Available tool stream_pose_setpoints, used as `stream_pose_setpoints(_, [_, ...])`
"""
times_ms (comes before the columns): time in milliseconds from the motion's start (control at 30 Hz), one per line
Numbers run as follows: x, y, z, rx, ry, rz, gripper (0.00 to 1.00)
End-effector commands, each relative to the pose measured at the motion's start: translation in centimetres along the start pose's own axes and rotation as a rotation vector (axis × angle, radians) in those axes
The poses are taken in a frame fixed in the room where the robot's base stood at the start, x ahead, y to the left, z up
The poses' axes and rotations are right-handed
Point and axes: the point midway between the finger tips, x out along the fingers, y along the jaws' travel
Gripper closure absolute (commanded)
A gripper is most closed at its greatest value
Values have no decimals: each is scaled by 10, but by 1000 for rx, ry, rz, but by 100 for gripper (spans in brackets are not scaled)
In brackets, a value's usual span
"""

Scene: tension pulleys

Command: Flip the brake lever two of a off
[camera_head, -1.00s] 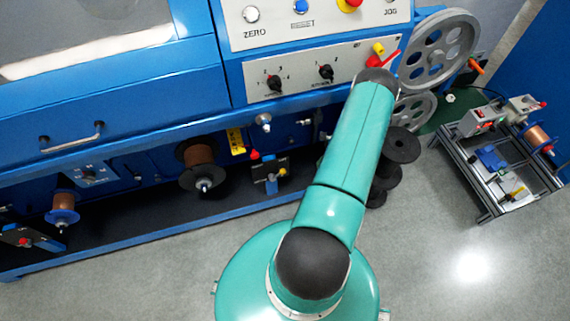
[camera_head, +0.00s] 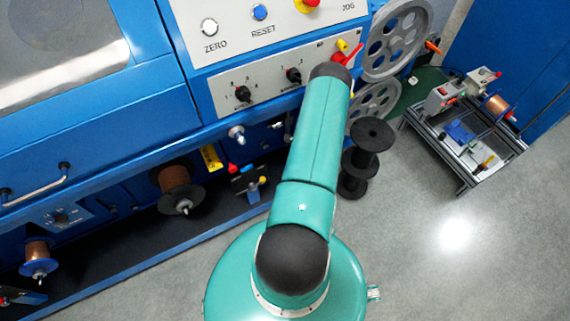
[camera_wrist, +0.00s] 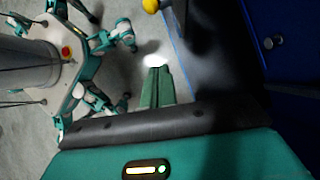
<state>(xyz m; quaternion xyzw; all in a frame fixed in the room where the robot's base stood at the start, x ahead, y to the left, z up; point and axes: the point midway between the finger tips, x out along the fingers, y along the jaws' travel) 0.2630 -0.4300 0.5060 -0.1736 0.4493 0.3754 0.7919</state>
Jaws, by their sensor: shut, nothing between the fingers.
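Another red-knobbed lever (camera_head: 6,301) is cut off at the lower left edge. I cannot tell which lever is two of a. In the wrist view a yellow ball (camera_wrist: 151,5) shows at the top edge, beyond my gripper and apart from it. My gripper (camera_wrist: 158,70) is shut and empty, its green fingers together. In the head view my arm hides it.
Copper spools (camera_head: 176,180) hang under the machine's blue edge. Black stacked reels (camera_head: 371,134) stand right of my arm, near large grey pulleys (camera_head: 397,40). A small wheeled frame bench (camera_head: 462,140) stands at the right. Grey floor (camera_head: 430,265) is clear at the lower right.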

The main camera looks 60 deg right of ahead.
Motion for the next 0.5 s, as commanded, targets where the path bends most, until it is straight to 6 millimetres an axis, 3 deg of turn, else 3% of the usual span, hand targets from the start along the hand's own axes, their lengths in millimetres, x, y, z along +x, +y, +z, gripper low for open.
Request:
stream_pose_setpoints(400, [85, -2, 4, -1, -3, 2, 100])
stream_pose_setpoints(500, [85, -4, 23, -4, -1, 0, 100])
